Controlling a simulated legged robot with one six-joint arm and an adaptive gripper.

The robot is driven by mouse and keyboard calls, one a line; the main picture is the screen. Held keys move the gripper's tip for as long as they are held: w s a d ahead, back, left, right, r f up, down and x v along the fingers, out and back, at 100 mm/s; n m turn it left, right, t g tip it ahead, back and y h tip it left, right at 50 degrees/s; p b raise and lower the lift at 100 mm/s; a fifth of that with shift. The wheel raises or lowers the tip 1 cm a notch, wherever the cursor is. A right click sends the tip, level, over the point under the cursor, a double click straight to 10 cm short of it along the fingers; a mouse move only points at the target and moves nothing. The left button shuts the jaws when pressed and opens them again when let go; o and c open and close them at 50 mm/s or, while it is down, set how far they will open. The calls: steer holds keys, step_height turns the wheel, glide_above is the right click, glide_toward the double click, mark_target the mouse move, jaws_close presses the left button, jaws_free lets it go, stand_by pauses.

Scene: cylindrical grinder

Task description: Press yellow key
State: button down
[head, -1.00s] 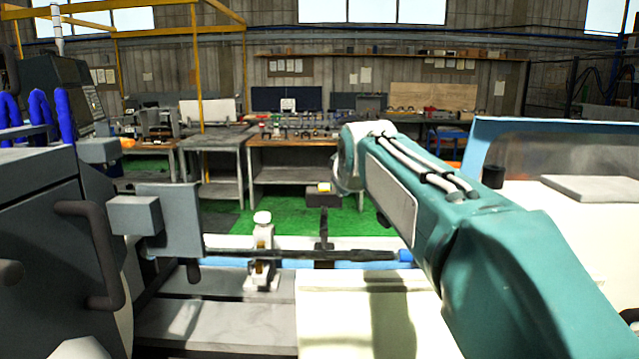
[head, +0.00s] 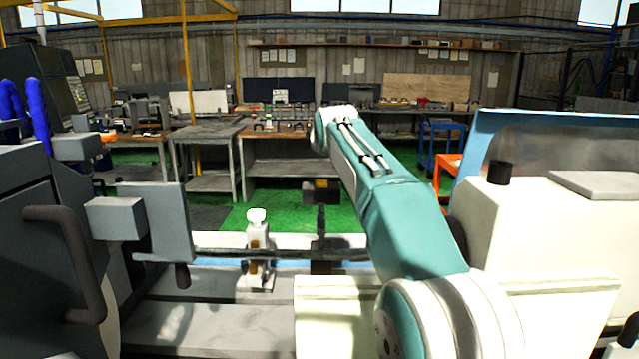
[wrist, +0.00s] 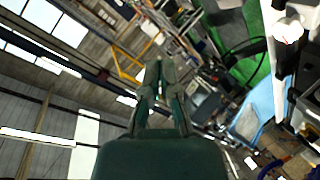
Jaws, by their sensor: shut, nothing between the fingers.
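In the head view a small dark box with a yellow face (head: 321,185) stands beyond the grinder's bed. It may be the yellow key, but it is too small to tell. My teal arm reaches forward just right of it and bends at its far end. The head view does not show my gripper clearly. In the wrist view my gripper (wrist: 156,68) is shut with its fingertips together and nothing between them. The fingers point at the hall's far wall and roof, apart from any surface. I cannot make out a yellow key near them.
The grinder's dark housing with a handle (head: 77,262) stands close on the left. A white fixture (head: 257,250) sits on the bed. A white and blue machine body (head: 550,230) fills the right. Workbenches (head: 207,140) stand at the back on green floor.

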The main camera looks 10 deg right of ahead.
step_height(320, 180, down, 7)
steer(key=w, duration=0.2)
steer(key=shift+w+d, duration=0.4)
steer(key=shift+d, duration=0.05)
steer(key=shift+f, duration=0.15)
stand_by(1.0)
steer(key=shift+w+d+f, duration=0.1)
steer(key=shift+f, duration=0.1)
steer(key=shift+w+f, duration=0.15)
steer(key=shift+f, duration=0.3)
stand_by(0.8)
steer(key=shift+r, duration=0.1)
steer(key=shift+s+r, duration=0.3)
steer(key=shift+r, duration=0.4)
step_height(320, 180, up, 5)
glide_above(322, 185)
steer(key=s, duration=0.3)
steer(key=shift+w+a+f, duration=0.15)
steer(key=shift+w+a, duration=0.05)
steer(key=shift+w, duration=0.05)
